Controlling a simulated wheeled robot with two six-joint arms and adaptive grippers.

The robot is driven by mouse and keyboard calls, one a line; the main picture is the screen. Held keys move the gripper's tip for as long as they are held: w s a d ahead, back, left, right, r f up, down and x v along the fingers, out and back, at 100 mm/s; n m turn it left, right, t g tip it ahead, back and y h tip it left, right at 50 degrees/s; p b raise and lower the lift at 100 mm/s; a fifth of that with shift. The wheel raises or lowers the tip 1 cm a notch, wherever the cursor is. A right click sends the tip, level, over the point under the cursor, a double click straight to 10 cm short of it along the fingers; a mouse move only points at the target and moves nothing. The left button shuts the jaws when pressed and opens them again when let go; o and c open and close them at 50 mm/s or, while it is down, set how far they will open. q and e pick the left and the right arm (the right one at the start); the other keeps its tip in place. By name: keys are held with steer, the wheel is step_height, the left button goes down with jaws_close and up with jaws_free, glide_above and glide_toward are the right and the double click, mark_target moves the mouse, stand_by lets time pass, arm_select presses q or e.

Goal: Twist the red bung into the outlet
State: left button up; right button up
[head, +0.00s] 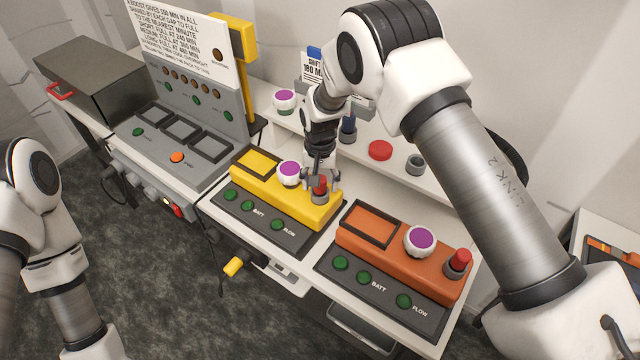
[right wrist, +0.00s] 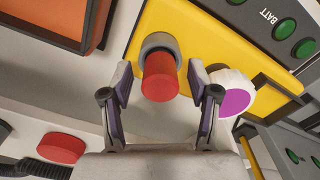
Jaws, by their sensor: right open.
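The yellow unit (head: 265,198) stands on the bench with a grey outlet (right wrist: 157,42) at its right end. A red bung (head: 320,186) stands at this outlet; in the right wrist view the bung (right wrist: 160,80) lines up with the grey collar, though how deep it sits I cannot tell. My right gripper (right wrist: 162,82) is open, one finger on each side of the bung, with visible gaps. In the head view this gripper (head: 320,182) hangs over the bung and partly hides it. Only links of my left arm show; its gripper is out of view.
A white knob with purple top (head: 289,172) stands close beside the right gripper. The orange unit (head: 385,245) to the right carries its own red bung (head: 459,261). A red disc (head: 380,150) and a grey collar (head: 415,164) are on the shelf behind.

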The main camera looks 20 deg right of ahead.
jaws_close()
steer(key=m+b, duration=0.1)
steer(key=m, duration=0.2)
steer(key=shift+f, duration=0.2)
steer(key=shift+o, duration=0.3)
jaws_free()
steer(key=shift+r+m, duration=0.15)
steer(key=shift+m, duration=0.25)
step_height(320, 180, up, 12)
